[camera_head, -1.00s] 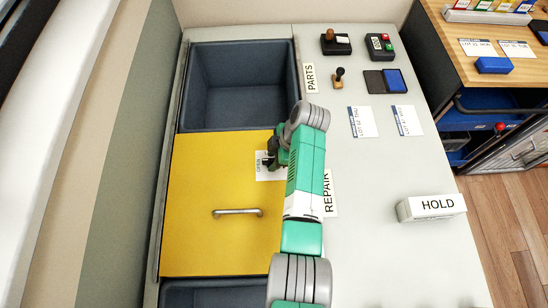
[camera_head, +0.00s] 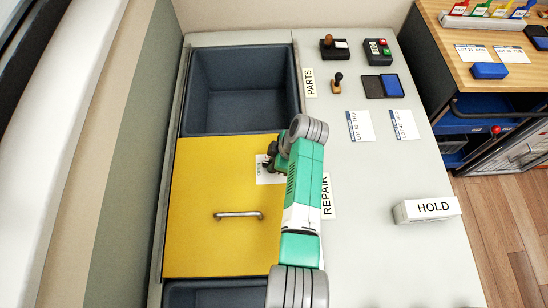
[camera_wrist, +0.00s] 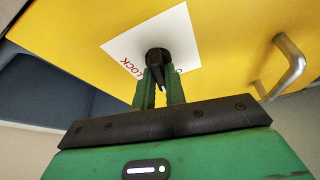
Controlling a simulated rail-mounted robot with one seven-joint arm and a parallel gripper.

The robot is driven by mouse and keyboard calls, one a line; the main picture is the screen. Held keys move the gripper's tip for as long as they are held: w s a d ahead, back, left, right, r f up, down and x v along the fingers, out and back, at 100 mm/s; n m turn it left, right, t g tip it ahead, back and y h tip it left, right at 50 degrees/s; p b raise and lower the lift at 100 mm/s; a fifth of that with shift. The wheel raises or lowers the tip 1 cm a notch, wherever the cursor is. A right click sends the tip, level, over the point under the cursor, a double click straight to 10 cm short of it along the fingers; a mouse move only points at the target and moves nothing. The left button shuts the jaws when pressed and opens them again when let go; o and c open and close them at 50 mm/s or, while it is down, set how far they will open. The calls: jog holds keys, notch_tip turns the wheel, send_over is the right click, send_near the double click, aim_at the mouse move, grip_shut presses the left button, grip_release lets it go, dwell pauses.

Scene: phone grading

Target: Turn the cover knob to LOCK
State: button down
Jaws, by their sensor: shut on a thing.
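The yellow cover (camera_head: 210,185) lies over the middle bin, with a metal bar handle (camera_head: 238,215). Near its upper right edge is a white label (camera_head: 262,178); it also shows in the wrist view (camera_wrist: 128,45), with LOCK in red on its left part. The black cover knob (camera_wrist: 157,57) stands on this label. My gripper (camera_wrist: 160,82) is shut on the knob, with its green fingers on either side. In the head view my gripper (camera_head: 268,163) partly hides the knob and label. I cannot tell the knob's exact pointing direction.
An open dark bin (camera_head: 240,90) lies beyond the cover, and another bin (camera_head: 215,294) is at the near end. A white HOLD block (camera_head: 428,210), paper cards (camera_head: 360,126) and stamps (camera_head: 337,83) are on the table to the right.

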jog(key=m+p, duration=0.1)
jog(key=m+t+p, duration=0.1)
jog(key=m+p, duration=0.1)
jog(key=shift+s+r+m+h, duration=0.2)
jog(key=shift+m+h, duration=0.1)
jog(key=shift+h, duration=0.1)
jog(key=m+p, duration=0.1)
jog(key=m, duration=0.1)
jog(key=m+t+h+p, duration=0.1)
jog(key=m+p, duration=0.1)
jog(key=shift+a+m+t, duration=0.15)
jog(key=shift+m+t, duration=0.15)
jog(key=m+h+p, duration=0.1)
jog(key=m, duration=0.2)
jog(key=shift+f+t+p, duration=0.1)
jog(key=shift+t+p, duration=0.25)
jog(key=shift+t, duration=0.05)
jog(key=shift+s+a+f+m+h+p, duration=0.1)
jog(key=shift+m+h+p, duration=0.25)
jog(key=shift+m, duration=0.65)
jog(key=shift+a+m+h+p, duration=0.15)
jog(key=shift+m+h, duration=0.3)
jog(key=shift+m, duration=0.55)
jog(key=shift+d, duration=0.1)
jog(key=c, duration=1.4)
grip_release()
jog(key=shift+c, duration=0.2)
